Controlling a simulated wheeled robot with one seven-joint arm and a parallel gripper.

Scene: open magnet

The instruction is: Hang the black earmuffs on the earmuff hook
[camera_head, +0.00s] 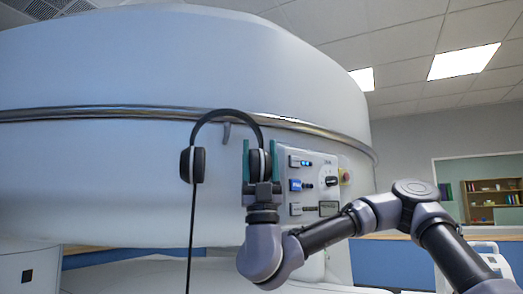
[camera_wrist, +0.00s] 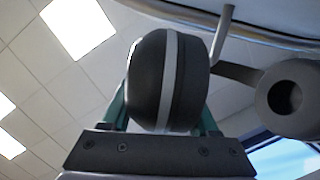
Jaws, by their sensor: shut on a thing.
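The black earmuffs (camera_head: 199,165) hang upright in the head view, headband arched on top and a cord running down from the left cup. My gripper (camera_head: 259,150) points up and is shut on the right cup, a green finger on each side. The small grey earmuff hook (camera_head: 227,132) is on the white magnet housing. In the picture it lies inside the arch, just under the top of the headband; I cannot tell whether they touch. In the wrist view the gripped cup (camera_wrist: 158,80) fills the middle, and the other cup (camera_wrist: 290,97) is at the right.
The curved magnet housing (camera_head: 110,75) with a metal rail (camera_head: 80,110) stands behind the earmuffs. A control panel (camera_head: 315,180) with buttons is just right of my gripper. A shelf (camera_head: 492,200) is far at the right.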

